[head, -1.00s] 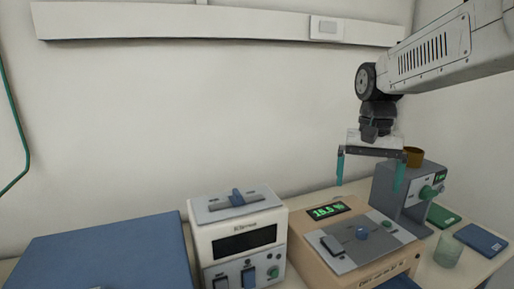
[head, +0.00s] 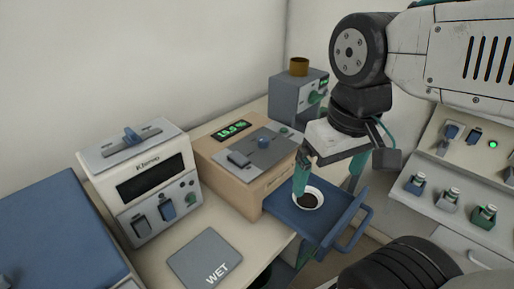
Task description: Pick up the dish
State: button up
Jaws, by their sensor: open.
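The dish (head: 314,193) is a small white round bowl with dark contents. It sits on the blue tray (head: 295,222) that sticks out from the front of the tan device. My gripper (head: 328,190) has two teal fingers pointing down, spread apart, above the tray. The left finger overlaps the dish's left side in the picture; I cannot tell whether it touches. The right finger is to the right of the dish. Nothing is held. Part of the dish is hidden behind the left finger.
The tan device (head: 228,158) with a green display stands behind the tray. A white box-shaped device (head: 140,185) is to its left. A grey mat marked WET (head: 207,258) lies in front. A grey device with a brown cup (head: 299,66) stands behind. A switch panel (head: 465,165) is at right.

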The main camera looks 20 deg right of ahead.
aim_at(313, 198)
jog(key=z, duration=0.75)
jog(key=k, duration=0.65)
jog(key=u, duration=0.85)
